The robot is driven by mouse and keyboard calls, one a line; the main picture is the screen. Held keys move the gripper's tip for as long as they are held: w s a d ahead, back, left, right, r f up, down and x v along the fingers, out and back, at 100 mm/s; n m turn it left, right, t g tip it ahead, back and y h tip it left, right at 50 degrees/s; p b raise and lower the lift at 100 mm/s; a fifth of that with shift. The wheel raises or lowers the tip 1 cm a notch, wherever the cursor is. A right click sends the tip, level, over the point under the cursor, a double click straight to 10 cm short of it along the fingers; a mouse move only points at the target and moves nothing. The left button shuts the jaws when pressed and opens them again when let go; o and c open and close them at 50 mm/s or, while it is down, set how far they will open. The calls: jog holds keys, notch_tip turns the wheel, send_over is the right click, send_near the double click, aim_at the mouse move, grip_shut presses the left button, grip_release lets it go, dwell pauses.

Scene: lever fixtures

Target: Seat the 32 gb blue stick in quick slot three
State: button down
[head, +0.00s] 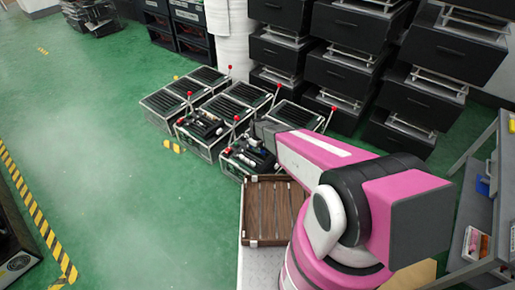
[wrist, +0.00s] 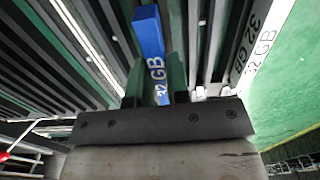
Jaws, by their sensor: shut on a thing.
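The blue stick (wrist: 150,45), marked 32 GB, is held between the two fingers of my gripper (wrist: 158,85) in the wrist view. Its far end extends past the fingertips over dark, ribbed slots (wrist: 60,55). I cannot tell whether its edge is inside a slot, nor which slot is number three. In the head view my gripper (head: 262,134) is over the rear of an open black case (head: 243,160) with a red-knobbed lever; the blue stick is not discernible there.
Dark and white pieces marked 32 GB (wrist: 255,48) stand close to the right of my gripper. More lidded cases (head: 205,100) with levers stand behind. A wooden crate (head: 273,212) lies in front.

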jog(key=shift+f, duration=0.75)
jog(key=c, duration=1)
grip_release()
jog(key=shift+r, duration=0.1)
notch_tip(320, 180, up, 11)
jog(key=shift+f, duration=0.15)
jog(key=s+d+r+m, duration=0.3)
jog(key=s+d+r, duration=0.3)
jog(key=r, duration=0.2)
jog(key=s+d+r+m, duration=0.4)
jog(key=s+d+r, duration=0.2)
jog(key=r, duration=0.1)
jog(key=s+d+r+m, duration=0.3)
jog(key=s+d+r, duration=0.3)
jog(key=d+r, duration=0.1)
jog(key=shift+s+r, duration=0.25)
jog(key=shift+r, duration=0.6)
